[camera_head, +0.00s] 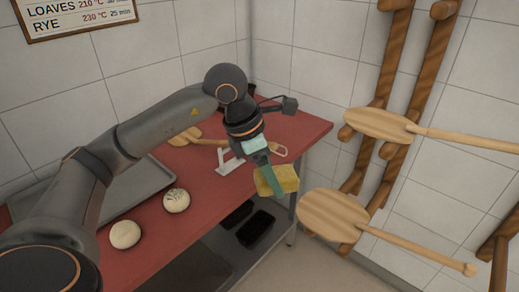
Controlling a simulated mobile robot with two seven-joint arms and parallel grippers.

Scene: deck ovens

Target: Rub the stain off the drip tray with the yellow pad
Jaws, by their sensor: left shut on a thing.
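My left gripper (268,178) is shut on the yellow pad (286,177) and holds it near the right front edge of the red worktop. Green fingers cover part of the pad. A grey metal tray (152,183) lies on the worktop at the left, partly hidden behind my left arm. I cannot tell whether it is the drip tray, and I see no stain on its visible part. My right gripper is not in view.
Two pale dough balls (125,234) (176,200) sit on the red worktop (200,222). A white-handled scraper (230,165) and a wooden tool (187,136) lie behind my gripper. Dark pans (255,229) stand on the lower shelf. Wooden peels (335,215) (380,124) hang at the right.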

